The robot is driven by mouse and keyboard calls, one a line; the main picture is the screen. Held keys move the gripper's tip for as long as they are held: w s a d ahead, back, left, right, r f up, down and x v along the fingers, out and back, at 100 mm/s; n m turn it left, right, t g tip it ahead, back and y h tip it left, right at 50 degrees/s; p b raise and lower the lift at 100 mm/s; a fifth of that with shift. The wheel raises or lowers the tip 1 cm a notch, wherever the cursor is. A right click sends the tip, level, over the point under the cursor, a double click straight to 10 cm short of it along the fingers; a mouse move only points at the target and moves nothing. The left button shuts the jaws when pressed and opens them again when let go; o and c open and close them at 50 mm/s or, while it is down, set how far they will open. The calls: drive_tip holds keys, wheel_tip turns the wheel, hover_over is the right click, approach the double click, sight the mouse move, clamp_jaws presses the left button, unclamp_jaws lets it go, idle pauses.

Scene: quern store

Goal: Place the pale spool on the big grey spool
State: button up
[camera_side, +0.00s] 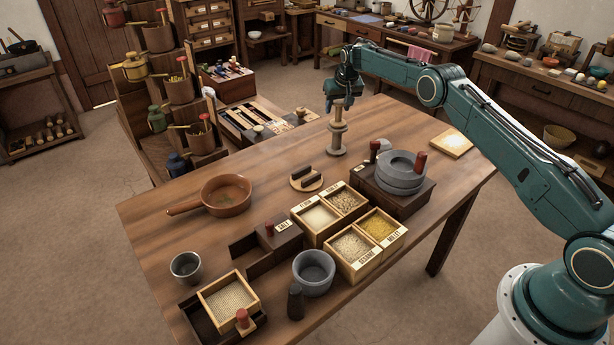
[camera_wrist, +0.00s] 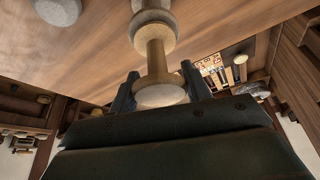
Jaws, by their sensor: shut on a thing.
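The pale spool (camera_side: 337,104) is upright at the top of a column of spool parts near the far edge of the table. It also shows in the wrist view (camera_wrist: 156,62), with its pale end between my fingers.
A grey quern (camera_side: 400,178) on a dark block, grain boxes (camera_side: 322,214) and a small wooden dish (camera_side: 305,183) stand nearer the camera. A brown pan (camera_side: 227,194) is at the left. The table around the spools is clear.

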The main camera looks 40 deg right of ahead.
drive_tip(key=shift+f, duration=0.1)
drive_tip(key=o, duration=1)
drive_tip(key=shift+v, duration=6.1)
